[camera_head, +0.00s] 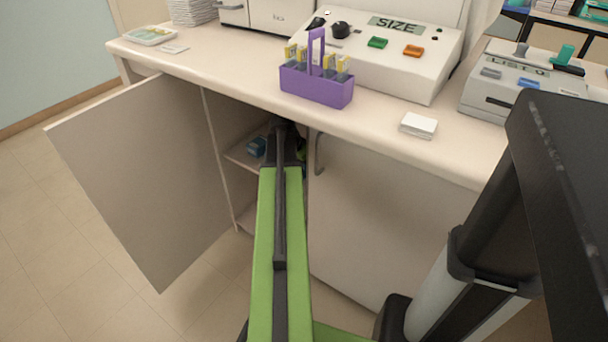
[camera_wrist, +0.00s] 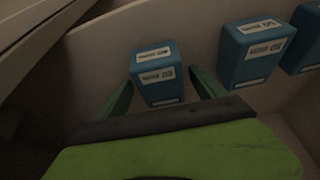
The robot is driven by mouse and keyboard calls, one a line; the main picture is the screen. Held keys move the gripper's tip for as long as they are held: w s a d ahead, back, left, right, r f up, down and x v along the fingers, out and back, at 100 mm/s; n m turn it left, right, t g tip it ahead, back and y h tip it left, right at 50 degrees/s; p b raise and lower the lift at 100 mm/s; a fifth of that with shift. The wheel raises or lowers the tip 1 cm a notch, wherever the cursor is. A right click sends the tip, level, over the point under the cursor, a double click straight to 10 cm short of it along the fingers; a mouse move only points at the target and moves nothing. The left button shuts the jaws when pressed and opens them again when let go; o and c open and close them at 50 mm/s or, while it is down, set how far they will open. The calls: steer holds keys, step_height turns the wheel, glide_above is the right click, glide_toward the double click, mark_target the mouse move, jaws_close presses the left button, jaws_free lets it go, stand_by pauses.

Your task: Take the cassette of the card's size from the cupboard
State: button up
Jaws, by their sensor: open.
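The cupboard (camera_head: 232,185) under the bench has its left door (camera_head: 145,170) swung open. My green arm reaches into it, and my gripper is mostly hidden there in the head view. In the wrist view my gripper (camera_wrist: 160,90) is open, with a green finger on each side of a small blue cassette (camera_wrist: 158,85) with white labels. I cannot tell whether the fingers touch it. A larger blue cassette (camera_wrist: 257,50) stands to its right, and another (camera_wrist: 308,45) is cut by the right edge. Label text is unreadable.
The right cupboard door (camera_head: 370,220) is closed. On the bench stand a purple rack (camera_head: 317,88) with yellow-topped items, a white machine marked SIZE (camera_head: 390,45) and a white stack (camera_head: 418,125). The floor left of the open door is clear.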

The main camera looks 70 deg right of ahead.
steer(key=shift+d+f, duration=0.1)
steer(key=shift+f, duration=0.2)
steer(key=c, duration=1.7)
steer(key=shift+r, duration=0.1)
